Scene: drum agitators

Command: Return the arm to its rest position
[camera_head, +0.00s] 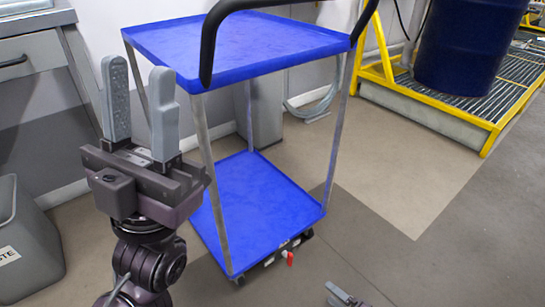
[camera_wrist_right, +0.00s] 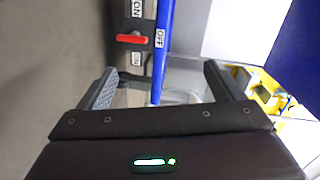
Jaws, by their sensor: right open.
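My left gripper (camera_head: 137,72) stands upright at the left in the head view, fingers apart with nothing between them, in front of the blue cart. My right gripper (camera_wrist_right: 158,82) is open and empty in the right wrist view, its two fingers wide apart. Only a small part of it (camera_head: 345,295) shows at the bottom edge of the head view, low in front of the cart. A red lever (camera_wrist_right: 132,38) with ON and OFF labels shows ahead of the right fingers, apart from them. It also shows low on the cart in the head view (camera_head: 289,258).
The cart has a blue top shelf (camera_head: 240,45), a blue lower shelf (camera_head: 262,205) and a black handle (camera_head: 210,45). A grey bin (camera_head: 30,250) stands at the left. A dark blue drum (camera_head: 465,45) stands on a yellow-framed grating (camera_head: 500,100). The floor at right is clear.

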